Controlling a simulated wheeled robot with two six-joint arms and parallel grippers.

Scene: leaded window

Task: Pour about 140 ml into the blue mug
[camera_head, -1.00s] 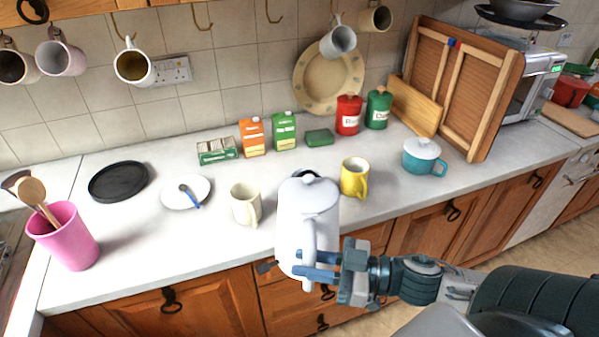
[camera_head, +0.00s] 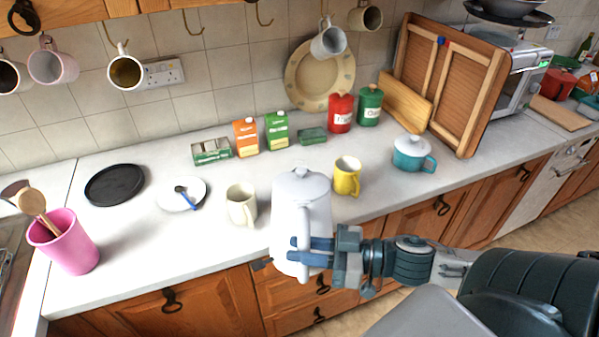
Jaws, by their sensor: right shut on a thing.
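My right gripper (camera_head: 322,253) is shut on the handle of a white lidded jug or kettle (camera_head: 288,222). I hold it upright, in front of the counter's front edge in the picture; I cannot tell its height. Its contents are hidden. No plainly blue mug shows on the counter. A teal mug-like pot with a handle and pale lid (camera_head: 408,157) stands to the right, and a pale grey-blue mug (camera_head: 328,42) hangs on the wall. I cannot tell whether either is the blue mug. My left gripper is not in view.
A cream mug (camera_head: 241,206) stands left of the jug and a yellow mug (camera_head: 346,178) right of it. A white plate (camera_head: 172,201), black round mat (camera_head: 114,184) and pink utensil pot (camera_head: 62,246) are further left. Cartons (camera_head: 246,138) and canisters (camera_head: 340,114) line the back.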

